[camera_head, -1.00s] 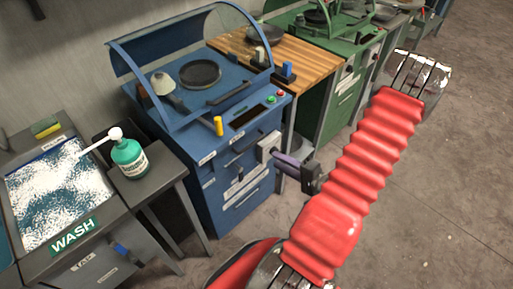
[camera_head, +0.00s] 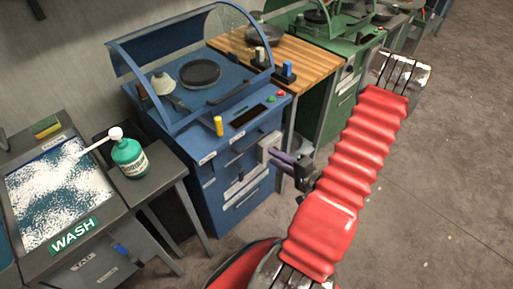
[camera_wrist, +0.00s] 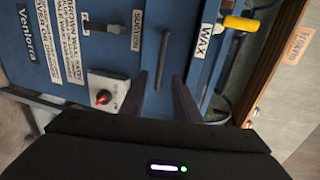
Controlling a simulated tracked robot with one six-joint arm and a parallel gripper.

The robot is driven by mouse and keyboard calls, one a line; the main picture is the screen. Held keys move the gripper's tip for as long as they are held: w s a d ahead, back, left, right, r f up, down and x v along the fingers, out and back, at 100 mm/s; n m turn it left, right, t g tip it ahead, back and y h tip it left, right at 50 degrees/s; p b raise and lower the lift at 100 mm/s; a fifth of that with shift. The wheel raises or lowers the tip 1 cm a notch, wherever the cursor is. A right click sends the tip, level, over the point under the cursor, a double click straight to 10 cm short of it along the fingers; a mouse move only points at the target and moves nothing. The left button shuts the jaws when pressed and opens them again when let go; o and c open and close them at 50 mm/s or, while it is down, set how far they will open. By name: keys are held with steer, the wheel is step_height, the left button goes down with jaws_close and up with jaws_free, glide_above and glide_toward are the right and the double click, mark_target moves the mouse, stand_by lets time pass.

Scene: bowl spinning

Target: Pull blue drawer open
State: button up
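The blue machine cabinet (camera_head: 220,175) stands left of my arm in the head view, with labelled front panels. A dark bar handle (camera_wrist: 163,60) lies on its blue front in the wrist view, between the SUCTION and WAX labels. In the head view a dark handle (camera_head: 243,151) also shows on the upper front panel. My gripper (camera_wrist: 163,88) has two dark fingers apart with a gap between them, pointing at the blue front just short of the handle. It appears empty. In the head view my gripper (camera_head: 281,158) is beside the cabinet's right front; its fingertips are partly hidden.
A white box with a red knob (camera_wrist: 104,96) juts from the blue front near my gripper. A yellow knob (camera_head: 219,126) sticks out above. A wooden-topped bench (camera_head: 300,57) adjoins on the right. The floor (camera_head: 430,190) on the right is clear.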

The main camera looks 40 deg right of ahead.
steer(key=x, duration=1)
steer(key=shift+w, duration=0.1)
steer(key=shift+c, duration=0.2)
jaws_close()
stand_by(0.4)
